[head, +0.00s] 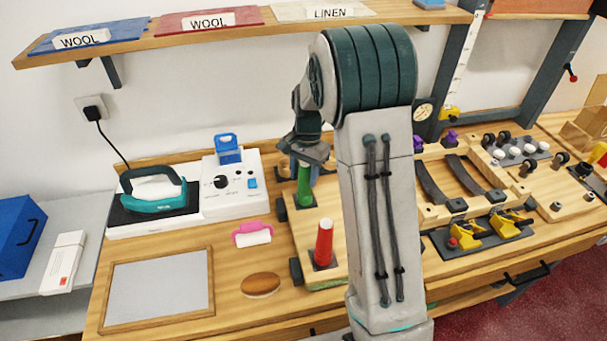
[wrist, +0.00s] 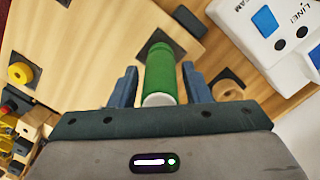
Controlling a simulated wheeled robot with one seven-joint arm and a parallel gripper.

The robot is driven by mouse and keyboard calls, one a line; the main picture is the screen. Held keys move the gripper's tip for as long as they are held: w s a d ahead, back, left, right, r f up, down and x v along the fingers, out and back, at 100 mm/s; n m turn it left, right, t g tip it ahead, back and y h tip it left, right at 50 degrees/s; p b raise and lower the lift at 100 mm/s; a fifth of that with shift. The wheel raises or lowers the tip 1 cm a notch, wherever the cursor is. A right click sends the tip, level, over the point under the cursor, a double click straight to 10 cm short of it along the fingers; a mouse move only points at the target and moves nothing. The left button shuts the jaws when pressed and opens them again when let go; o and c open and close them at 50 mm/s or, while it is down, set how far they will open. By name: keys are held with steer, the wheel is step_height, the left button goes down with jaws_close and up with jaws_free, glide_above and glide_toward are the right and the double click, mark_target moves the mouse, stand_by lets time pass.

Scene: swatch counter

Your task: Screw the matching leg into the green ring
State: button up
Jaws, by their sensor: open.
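A green leg (wrist: 165,75) stands on a dark square plate (wrist: 149,43) on a pale wooden board (wrist: 95,45). Its near end is whitish. In the head view the green leg (head: 305,187) is upright just below my gripper (head: 303,167). In the wrist view my gripper (wrist: 160,86) is open, with one blue finger on each side of the leg and small gaps showing. No green ring can be told apart at the leg's foot. A red leg (head: 324,242) stands upright on another dark plate nearer the front.
A tan ring (wrist: 229,90) lies by another dark square, close to one finger. A yellow round piece (wrist: 20,73) is across the board. A white control box (head: 231,184) and a teal iron (head: 155,192) stand left. Yellow clamps (head: 483,232) are right, beyond my arm.

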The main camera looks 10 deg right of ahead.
steer(key=c, duration=0.7)
steer(key=m, duration=0.3)
steer(key=shift+r+m, duration=0.1)
steer(key=shift+m, duration=0.3)
steer(key=shift+c, duration=0.2)
steer(key=m+p, duration=0.1)
steer(key=m, duration=0.3)
steer(key=shift+w+t+p, duration=0.15)
steer(key=shift+t+p, duration=0.25)
steer(key=m+p, duration=0.2)
steer(key=m, duration=0.3)
steer(key=shift+w+r+m+t+p, duration=0.1)
steer(key=shift+m+t+p, duration=0.2)
steer(key=shift+t+p, duration=0.1)
steer(key=shift+f+m, duration=0.2)
steer(key=shift+m, duration=0.4)
steer(key=o, duration=0.7)
steer(key=shift+o, duration=0.2)
